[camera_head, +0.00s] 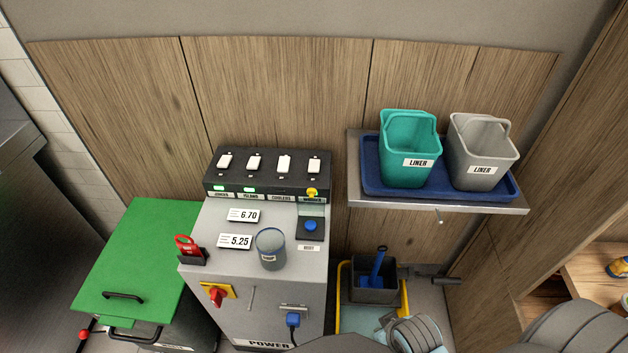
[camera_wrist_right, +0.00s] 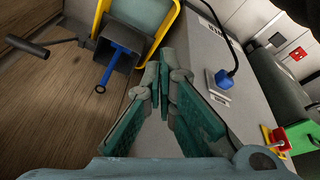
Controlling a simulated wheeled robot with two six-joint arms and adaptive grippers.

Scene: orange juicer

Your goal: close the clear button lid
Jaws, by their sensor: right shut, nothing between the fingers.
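The blue button (camera_head: 310,226) sits in a dark housing on the right side of the grey machine's top. A clear lid (camera_head: 311,210) appears raised behind the button, standing open on its back edge. My right gripper (camera_wrist_right: 160,64) is shut and empty in the right wrist view, its green-padded fingers meeting at the tips. It is low beside the machine's front, apart from the lid. In the head view only my right arm and wrist show at the bottom right; the fingertips are hidden. The button and lid are not visible in the wrist view. My left gripper is not in view.
A cup (camera_head: 270,250) stands on the machine top (camera_head: 220,220), left of the button. A shelf (camera_head: 440,204) with a teal bin (camera_head: 408,150) and a grey bin (camera_head: 483,152) juts out to the right. A yellow-framed cart (camera_head: 404,300) stands below. A blue plug (camera_head: 293,320) is on the machine front.

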